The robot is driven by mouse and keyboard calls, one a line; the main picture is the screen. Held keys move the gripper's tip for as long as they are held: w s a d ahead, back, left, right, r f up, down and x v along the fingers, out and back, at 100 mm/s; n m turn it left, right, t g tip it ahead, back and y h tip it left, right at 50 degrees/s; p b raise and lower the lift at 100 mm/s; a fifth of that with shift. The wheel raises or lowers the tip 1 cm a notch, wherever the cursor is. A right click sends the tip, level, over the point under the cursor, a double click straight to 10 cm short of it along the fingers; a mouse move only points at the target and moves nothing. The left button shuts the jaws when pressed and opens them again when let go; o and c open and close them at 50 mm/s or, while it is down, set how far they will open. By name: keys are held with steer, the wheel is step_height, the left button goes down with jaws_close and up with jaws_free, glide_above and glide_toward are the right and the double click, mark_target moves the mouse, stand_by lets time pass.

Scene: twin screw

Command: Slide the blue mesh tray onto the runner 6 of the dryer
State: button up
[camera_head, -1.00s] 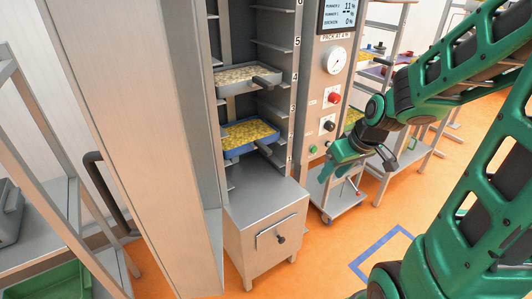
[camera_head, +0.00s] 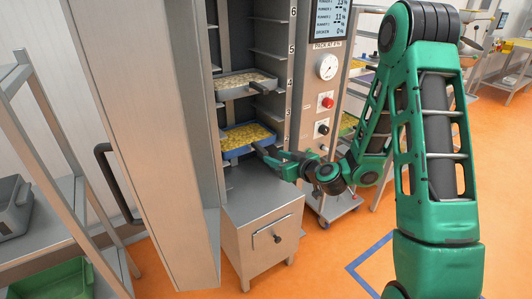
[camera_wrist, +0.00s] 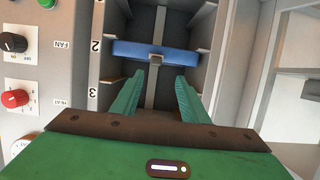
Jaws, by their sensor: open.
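The blue mesh tray (camera_head: 234,152), holding yellow pieces, sits on a low runner inside the open dryer (camera_head: 225,187). In the wrist view, the tray's blue front edge (camera_wrist: 185,53) lies near the label 2. Its dark handle (camera_wrist: 156,59) projects toward me. My gripper (camera_head: 268,158) is open at the dryer's front, in front of the handle. In the wrist view, its two green fingers (camera_wrist: 158,82) flank the line to the handle, with a gap between them. Contact is not visible. The runner by label 6 (camera_head: 270,18) looks empty.
A grey tray (camera_head: 240,79) of pale pieces sits on a runner above the blue tray. The dryer's open door (camera_head: 140,130) stands at left. The control panel (camera_head: 325,95) is at right. A shelf rack (camera_head: 55,150) stands far left.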

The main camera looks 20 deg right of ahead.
mark_target(259, 146)
steer(key=x, duration=0.9)
steer(key=d+x, duration=0.1)
steer(key=x, duration=0.3)
steer(key=shift+w+a, duration=0.15)
steer(key=shift+w, duration=0.4)
steer(key=c, duration=0.4)
jaws_close()
steer(key=shift+s+r, duration=0.1)
steer(key=shift+r, duration=0.7)
